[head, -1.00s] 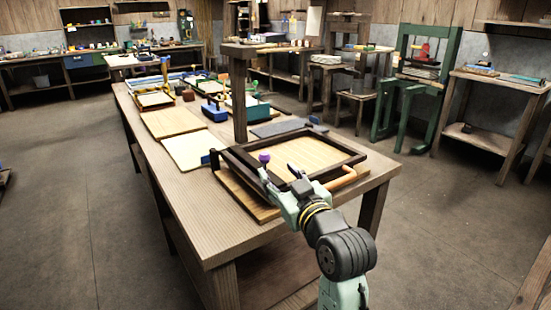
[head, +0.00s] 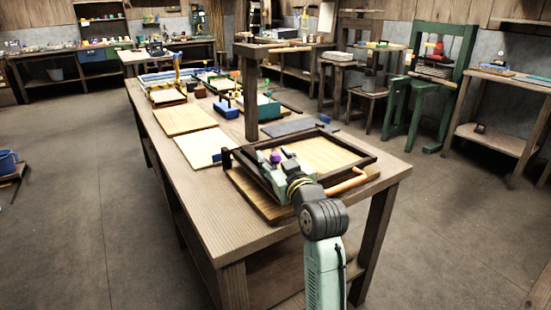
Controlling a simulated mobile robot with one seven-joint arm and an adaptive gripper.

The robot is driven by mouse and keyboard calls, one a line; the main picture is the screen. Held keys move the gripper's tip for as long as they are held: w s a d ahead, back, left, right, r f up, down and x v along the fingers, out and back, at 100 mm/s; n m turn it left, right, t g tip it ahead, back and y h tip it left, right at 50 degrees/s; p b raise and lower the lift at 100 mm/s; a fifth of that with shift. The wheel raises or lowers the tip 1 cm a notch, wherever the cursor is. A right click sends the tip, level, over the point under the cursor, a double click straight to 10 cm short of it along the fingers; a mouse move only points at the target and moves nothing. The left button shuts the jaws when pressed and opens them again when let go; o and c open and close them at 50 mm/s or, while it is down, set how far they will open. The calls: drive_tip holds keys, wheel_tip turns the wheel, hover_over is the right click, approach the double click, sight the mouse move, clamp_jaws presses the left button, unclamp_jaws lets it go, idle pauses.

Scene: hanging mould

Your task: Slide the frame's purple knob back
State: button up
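The dark wooden frame (head: 350,146) lies on a light board near the close end of the long table. It has an orange handle (head: 346,186) on its near right side. The purple knob (head: 275,157) stands on the frame's left side. My pale green gripper (head: 278,160) is right at the knob, reaching over the frame's near-left edge. Its fingertips are small and partly hidden behind its own body, so I cannot tell whether they touch the knob or how far apart they are.
A wooden post (head: 251,95) with a crossbar rises from the table just behind the frame. Pale boards (head: 203,147) and a grey slab (head: 292,127) lie nearby. Blue trays and small tools fill the far end. The table's near-left surface (head: 215,205) is bare.

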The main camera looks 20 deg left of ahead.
clamp_jaws()
idle(0.3)
idle(0.3)
